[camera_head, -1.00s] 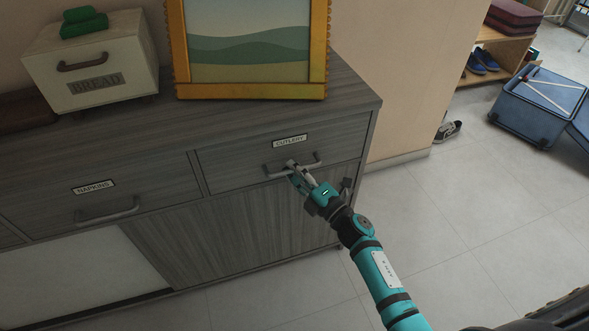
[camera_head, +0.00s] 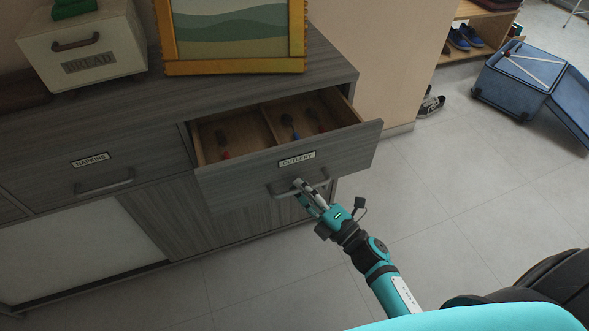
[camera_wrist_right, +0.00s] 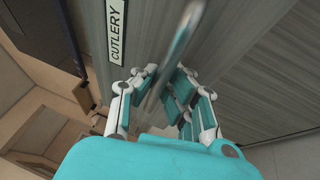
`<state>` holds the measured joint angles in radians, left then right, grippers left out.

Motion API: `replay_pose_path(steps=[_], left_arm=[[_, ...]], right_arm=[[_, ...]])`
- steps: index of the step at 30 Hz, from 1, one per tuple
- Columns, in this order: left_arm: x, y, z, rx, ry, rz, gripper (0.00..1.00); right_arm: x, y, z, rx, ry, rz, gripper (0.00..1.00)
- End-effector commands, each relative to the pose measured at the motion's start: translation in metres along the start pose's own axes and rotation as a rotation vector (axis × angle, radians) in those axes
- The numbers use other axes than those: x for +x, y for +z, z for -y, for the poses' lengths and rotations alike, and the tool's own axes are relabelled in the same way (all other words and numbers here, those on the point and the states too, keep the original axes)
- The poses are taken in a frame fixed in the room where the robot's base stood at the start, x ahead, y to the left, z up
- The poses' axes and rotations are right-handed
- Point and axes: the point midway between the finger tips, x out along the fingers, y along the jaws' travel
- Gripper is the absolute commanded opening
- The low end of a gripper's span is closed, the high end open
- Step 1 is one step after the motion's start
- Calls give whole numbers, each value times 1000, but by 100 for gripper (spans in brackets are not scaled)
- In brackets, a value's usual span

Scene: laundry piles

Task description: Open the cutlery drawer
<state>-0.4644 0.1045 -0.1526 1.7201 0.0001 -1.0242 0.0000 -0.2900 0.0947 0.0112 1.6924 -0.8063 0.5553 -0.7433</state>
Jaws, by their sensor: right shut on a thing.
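The cutlery drawer (camera_head: 285,168) stands pulled out of the grey wooden sideboard, its front labelled CUTLERY (camera_head: 297,159). Inside, a divider splits it into compartments, and several utensils with red and blue ends lie there. My right gripper (camera_head: 300,187) is shut on the drawer's metal handle (camera_head: 279,191). In the right wrist view the fingers (camera_wrist_right: 160,105) sit around the handle bar (camera_wrist_right: 178,50), beside the CUTLERY label (camera_wrist_right: 117,32). My left gripper is not in view.
The napkins drawer (camera_head: 100,170) to the left is closed. A bread box (camera_head: 90,50) and a gold-framed picture (camera_head: 236,66) stand on the sideboard top (camera_head: 325,62). A blue suitcase (camera_head: 512,85) lies open on the floor at right. The floor between is clear.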

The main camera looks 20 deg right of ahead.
Motion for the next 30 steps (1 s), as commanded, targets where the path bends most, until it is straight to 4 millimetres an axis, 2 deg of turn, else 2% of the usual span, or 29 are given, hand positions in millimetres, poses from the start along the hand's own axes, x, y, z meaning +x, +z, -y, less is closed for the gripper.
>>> replay_pose_path(steps=[3, 9, 23, 24, 27, 30], left_arm=[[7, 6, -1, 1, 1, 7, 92], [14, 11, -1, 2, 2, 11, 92], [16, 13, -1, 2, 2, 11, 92], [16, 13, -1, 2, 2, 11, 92], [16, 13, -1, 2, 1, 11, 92], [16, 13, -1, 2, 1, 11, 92]], right_arm=[[-17, -7, -5, 6, 0, 1, 0], [-33, -13, -8, 5, 1, 2, 0], [-37, -15, -9, 5, 4, 1, 0], [-37, -15, -9, 5, 4, 1, 8], [-37, -15, -9, 4, 3, 1, 21], [-37, -15, -8, 3, 2, 1, 22]])
